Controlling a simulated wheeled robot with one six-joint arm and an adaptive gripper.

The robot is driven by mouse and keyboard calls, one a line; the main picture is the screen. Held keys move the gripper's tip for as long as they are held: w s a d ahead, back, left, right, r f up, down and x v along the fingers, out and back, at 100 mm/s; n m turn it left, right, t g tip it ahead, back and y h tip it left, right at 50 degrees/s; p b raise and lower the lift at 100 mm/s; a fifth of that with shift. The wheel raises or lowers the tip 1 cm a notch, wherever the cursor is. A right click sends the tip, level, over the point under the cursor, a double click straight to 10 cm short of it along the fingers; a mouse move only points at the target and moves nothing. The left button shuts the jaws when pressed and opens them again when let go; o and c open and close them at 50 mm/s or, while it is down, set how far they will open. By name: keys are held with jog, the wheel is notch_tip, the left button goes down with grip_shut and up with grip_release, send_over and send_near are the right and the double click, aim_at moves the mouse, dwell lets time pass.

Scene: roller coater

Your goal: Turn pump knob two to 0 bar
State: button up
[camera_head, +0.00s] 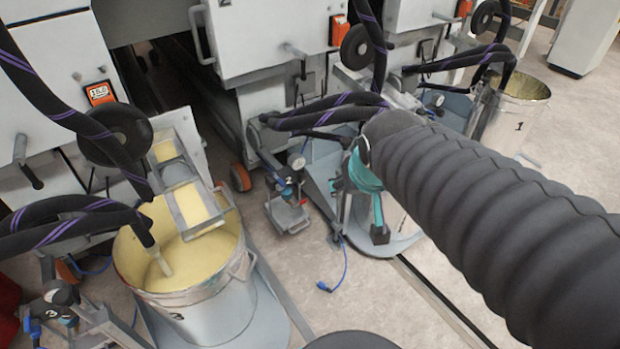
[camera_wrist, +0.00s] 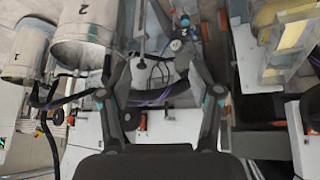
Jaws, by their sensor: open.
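The pump marked 2 (camera_head: 287,182) stands on a small metal foot left of my gripper in the head view, with a small round gauge (camera_head: 297,162) on it. In the wrist view a blue knob-like part (camera_wrist: 184,20) and a gauge (camera_wrist: 175,45) show near the right finger; the gauge reading is too small to make out. My gripper (camera_head: 358,213) is open, with teal parts on its fingers, pointing down to the right of the pump and apart from it. Its spread fingers also show in the wrist view (camera_wrist: 158,60), with nothing held between them.
Bucket 3 (camera_head: 205,310) with pale yellow paint stands front left, bucket 1 (camera_head: 512,125) back right. Black hoses (camera_head: 325,112) cross above the pump. A blue cable (camera_head: 343,265) lies on the floor.

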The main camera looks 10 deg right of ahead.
jog(key=w+d+f+t, duration=0.1)
jog(key=w+d+f, duration=0.1)
jog(key=w+f, duration=0.45)
jog(key=w+d+f+t, duration=0.15)
jog(key=w+f, duration=0.25)
jog(key=w, duration=0.6)
jog(key=w+d+f+t, duration=0.1)
jog(key=w+d+f, duration=0.2)
jog(key=w+f, duration=0.35)
jog(key=m+t+y, duration=0.2)
jog(key=t+y, duration=0.1)
jog(key=y, duration=0.1)
send_near(304, 181)
jog(key=s+d+f, duration=0.1)
jog(key=d+f, duration=0.1)
jog(key=d, duration=0.3)
jog(key=s+a+f+m+t+y, duration=0.1)
jog(key=s+a+f+t+y, duration=0.1)
jog(key=a+t+y, duration=0.15)
jog(key=x, duration=0.8)
jog(key=d+x, duration=0.1)
jog(key=x, duration=0.3)
jog(key=shift+w+a+p, duration=0.1)
jog(key=shift+w+p, duration=0.25)
jog(key=shift+w, duration=0.2)
jog(key=c, duration=1.2)
jog(key=shift+o, duration=0.2)
